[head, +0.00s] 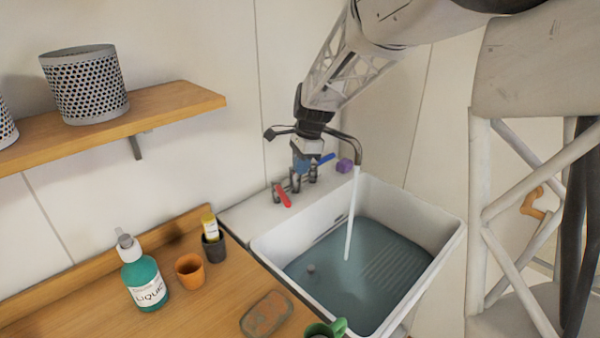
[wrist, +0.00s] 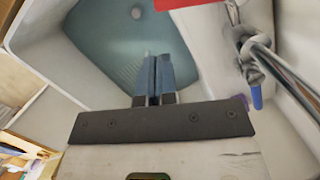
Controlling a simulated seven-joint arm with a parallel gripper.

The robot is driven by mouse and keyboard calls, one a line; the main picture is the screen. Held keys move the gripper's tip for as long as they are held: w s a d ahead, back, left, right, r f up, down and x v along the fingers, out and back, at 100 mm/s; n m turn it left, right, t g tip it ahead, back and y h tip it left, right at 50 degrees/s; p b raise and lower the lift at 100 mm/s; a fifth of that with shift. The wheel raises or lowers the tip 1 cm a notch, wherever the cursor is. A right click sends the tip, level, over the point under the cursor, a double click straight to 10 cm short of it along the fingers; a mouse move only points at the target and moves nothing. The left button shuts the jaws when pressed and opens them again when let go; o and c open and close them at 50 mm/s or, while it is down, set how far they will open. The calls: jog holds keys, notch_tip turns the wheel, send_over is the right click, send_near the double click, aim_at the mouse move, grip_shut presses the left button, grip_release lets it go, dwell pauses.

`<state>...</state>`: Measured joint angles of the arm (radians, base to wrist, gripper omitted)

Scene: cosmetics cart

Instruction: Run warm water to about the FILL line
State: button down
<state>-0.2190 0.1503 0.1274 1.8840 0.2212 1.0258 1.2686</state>
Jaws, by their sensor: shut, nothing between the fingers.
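The white sink (head: 440,215) holds blue-green water (head: 375,285), which also shows in the wrist view (wrist: 110,35). A stream (head: 350,220) runs from the curved spout (head: 357,150) into it. A faint dark mark lies on the inner back wall near the waterline; I cannot read it as the FILL line. The red tap handle (head: 283,196) points toward the front; its red edge shows in the wrist view (wrist: 185,2). The blue handle (head: 326,158) points to the back right in the head view. My gripper (head: 302,168) is shut and empty, above the taps and apparently touching neither handle.
A purple block (head: 345,165) sits on the sink's back ledge. On the wooden counter left of the sink stand a soap bottle (head: 140,275), an orange cup (head: 189,269), a dark cup (head: 213,248) and a brown dish (head: 266,314). A shelf (head: 170,103) is above.

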aim_at(281, 193)
notch_tip(281, 193, down, 9)
jog(key=a, duration=0.1)
jog(key=shift+s+a, duration=0.3)
jog(key=shift+s, duration=0.05)
